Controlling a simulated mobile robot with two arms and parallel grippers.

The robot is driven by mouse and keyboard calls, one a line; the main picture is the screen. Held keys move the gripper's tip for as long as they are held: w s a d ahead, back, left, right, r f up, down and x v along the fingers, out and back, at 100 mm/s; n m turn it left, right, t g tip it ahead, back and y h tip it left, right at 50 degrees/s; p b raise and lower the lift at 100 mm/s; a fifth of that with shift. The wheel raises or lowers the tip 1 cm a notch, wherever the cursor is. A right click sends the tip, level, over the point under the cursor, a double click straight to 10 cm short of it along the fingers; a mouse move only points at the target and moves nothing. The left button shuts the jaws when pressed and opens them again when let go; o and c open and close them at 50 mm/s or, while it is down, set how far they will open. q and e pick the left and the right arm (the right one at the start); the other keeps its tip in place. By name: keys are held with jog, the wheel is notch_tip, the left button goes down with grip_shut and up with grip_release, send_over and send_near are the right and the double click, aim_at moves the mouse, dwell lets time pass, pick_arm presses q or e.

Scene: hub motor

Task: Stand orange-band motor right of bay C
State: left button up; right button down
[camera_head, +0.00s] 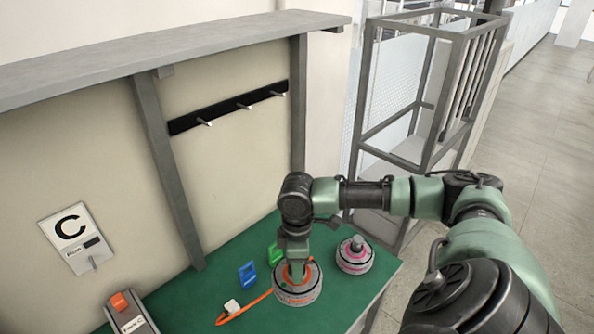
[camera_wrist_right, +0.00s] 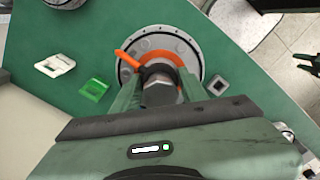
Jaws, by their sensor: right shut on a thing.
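The orange-band motor (camera_head: 299,294) is a grey round hub with an orange ring and an orange cable trailing left. It is upright at the front right of the green bench and appears to rest on it. My right gripper (camera_head: 296,270) points down and is shut on its shaft, partly hiding its top. In the right wrist view the motor's disc (camera_wrist_right: 197,52) shows beyond the fingers (camera_wrist_right: 160,92), which flank the dark shaft. The bay C sign (camera_head: 70,237) is on the wall panel at left. My left gripper is not in view.
A pink-band motor (camera_head: 355,256) stands close to the right. A blue tag (camera_head: 247,274), a green tag (camera_head: 275,255) and a white connector (camera_head: 232,307) lie left of the held motor. A grey box with an orange switch (camera_head: 130,313) is below the sign. A grey post (camera_head: 168,170) rises behind.

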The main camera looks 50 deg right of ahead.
notch_tip(320, 180, down, 14)
jog(key=b, duration=0.5)
jog(key=shift+r, duration=0.25)
jog(key=shift+w+f, duration=0.1)
dwell(0.5)
jog(key=shift+f, duration=0.65)
jog(key=shift+f, duration=0.2)
jog(key=shift+f, duration=0.3)
jog(key=shift+f, duration=0.6)
dwell(0.5)
